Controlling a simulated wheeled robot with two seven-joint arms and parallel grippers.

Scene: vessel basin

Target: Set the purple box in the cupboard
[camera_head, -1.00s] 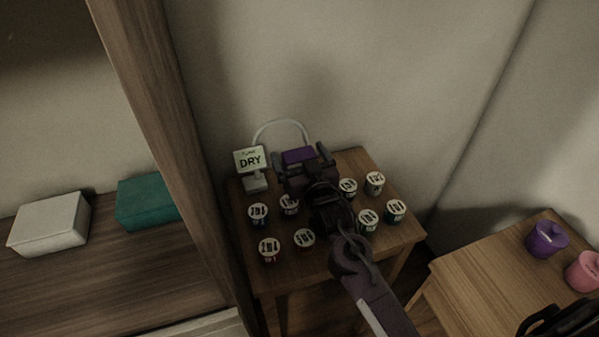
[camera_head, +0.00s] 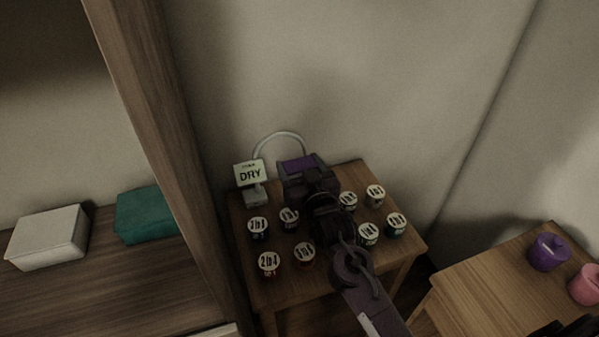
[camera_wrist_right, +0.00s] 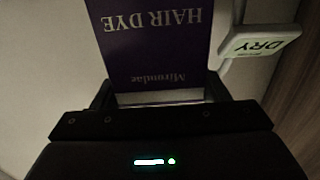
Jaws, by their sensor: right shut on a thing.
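The purple box (camera_head: 298,165) is at the back of the small wooden table, in front of the wall. In the right wrist view its purple face (camera_wrist_right: 150,45) reads "HAIR DYE" upside down. My right gripper (camera_head: 304,176) is shut on it, with a finger at each side. I cannot tell whether the box touches the table. The cupboard (camera_head: 165,120) is at the left, with a wooden upright and a wooden shelf (camera_head: 110,290). My left gripper is not in view.
A white box (camera_head: 48,238) and a teal box (camera_head: 150,215) lie on the shelf, with bare shelf in front. Several small lidded cups and a "DRY" sign (camera_head: 250,174) stand on the small table (camera_head: 340,265). Another table at right holds purple (camera_head: 548,252) and pink (camera_head: 585,284) pots.

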